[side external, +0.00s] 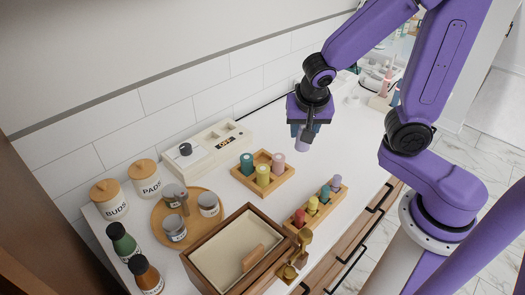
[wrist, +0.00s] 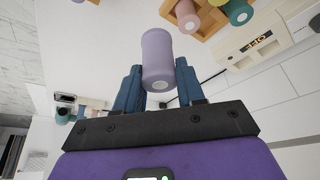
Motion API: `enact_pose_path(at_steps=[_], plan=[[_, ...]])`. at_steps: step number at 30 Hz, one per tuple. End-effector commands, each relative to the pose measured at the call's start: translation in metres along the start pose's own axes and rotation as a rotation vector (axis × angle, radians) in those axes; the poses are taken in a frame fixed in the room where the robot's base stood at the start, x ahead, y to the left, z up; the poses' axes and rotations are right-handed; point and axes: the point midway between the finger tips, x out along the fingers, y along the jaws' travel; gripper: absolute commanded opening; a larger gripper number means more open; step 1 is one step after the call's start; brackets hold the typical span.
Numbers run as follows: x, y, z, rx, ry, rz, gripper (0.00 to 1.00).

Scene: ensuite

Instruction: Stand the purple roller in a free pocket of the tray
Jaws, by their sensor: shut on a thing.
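My gripper (side external: 305,130) is shut on the purple roller (side external: 302,144), a pale lavender cylinder. It holds the roller above the counter, behind and right of the square wooden tray (side external: 245,182). In the wrist view the roller (wrist: 157,50) sits between the two blue fingers, its pale end face visible. The tray holds a teal roller (side external: 247,163), a yellow roller (side external: 263,175) and a pink roller (side external: 278,165), all upright. The pocket at the tray's back corner looks empty, partly hidden by the rollers. The tray (wrist: 208,28) is partly cut off in the wrist view.
A wooden box (side external: 205,285), a round tray (side external: 160,215) with jars, and a cream box (side external: 215,150) stand nearby. The counter between my gripper and the tray is clear.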

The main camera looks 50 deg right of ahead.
Motion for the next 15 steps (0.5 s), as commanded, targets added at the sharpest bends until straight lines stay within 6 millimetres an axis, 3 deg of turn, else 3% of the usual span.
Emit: enact_pose_path(at_steps=[15], plan=[[0.016, -0.021, -0.011, 0.000, -0.001, 0.000, 0.08]])
